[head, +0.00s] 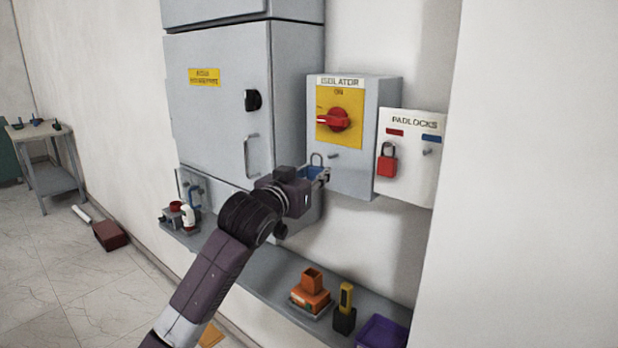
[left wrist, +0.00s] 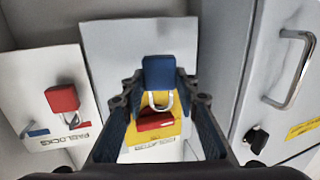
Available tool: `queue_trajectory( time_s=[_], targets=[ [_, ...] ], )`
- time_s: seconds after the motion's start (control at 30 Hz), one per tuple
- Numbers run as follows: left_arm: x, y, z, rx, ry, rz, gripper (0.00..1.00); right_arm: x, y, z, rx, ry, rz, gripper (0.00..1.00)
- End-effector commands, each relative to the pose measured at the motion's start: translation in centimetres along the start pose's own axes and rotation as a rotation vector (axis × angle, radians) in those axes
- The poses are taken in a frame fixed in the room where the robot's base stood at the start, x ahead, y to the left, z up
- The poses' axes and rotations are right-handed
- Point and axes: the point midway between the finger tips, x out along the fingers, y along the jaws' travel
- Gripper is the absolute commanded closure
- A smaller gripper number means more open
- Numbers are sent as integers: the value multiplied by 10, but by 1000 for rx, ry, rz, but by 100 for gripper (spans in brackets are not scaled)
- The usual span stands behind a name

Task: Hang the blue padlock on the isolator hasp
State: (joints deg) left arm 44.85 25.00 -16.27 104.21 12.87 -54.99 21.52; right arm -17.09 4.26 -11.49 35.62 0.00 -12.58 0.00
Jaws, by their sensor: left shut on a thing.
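The blue padlock (head: 313,173) is between the fingers of my left gripper (head: 323,177), which is shut on it. Its shackle points up, in front of the lower part of the grey isolator box (head: 362,150). A small grey peg, which looks like the isolator hasp (head: 333,155), sticks out of the box just right of the shackle. The shackle appears apart from it. In the left wrist view, which is upside down, the blue padlock (left wrist: 158,72) sits between the fingers, its shackle overlapping the red isolator handle (left wrist: 155,122). My right gripper is not in view.
The padlocks board (head: 408,160) holds a red padlock (head: 387,164); its blue-marked peg (head: 428,151) is empty. A grey cabinet (head: 215,110) stands left of the isolator. The shelf (head: 262,262) below carries an orange item (head: 311,290), a yellow-black tool (head: 345,308) and a purple bin (head: 381,333).

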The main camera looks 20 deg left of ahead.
Motion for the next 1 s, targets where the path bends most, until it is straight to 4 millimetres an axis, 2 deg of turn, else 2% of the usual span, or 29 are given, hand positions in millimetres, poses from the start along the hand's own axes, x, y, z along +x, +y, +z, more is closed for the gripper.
queue_trajectory(
  time_s=[0.77, 1.0],
  targets=[
    [45, 13, 1, 0, 2, 1, 98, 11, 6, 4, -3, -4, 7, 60],
    [54, 16, 6, -1, 1, 1, 98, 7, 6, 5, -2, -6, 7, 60]
  ],
)
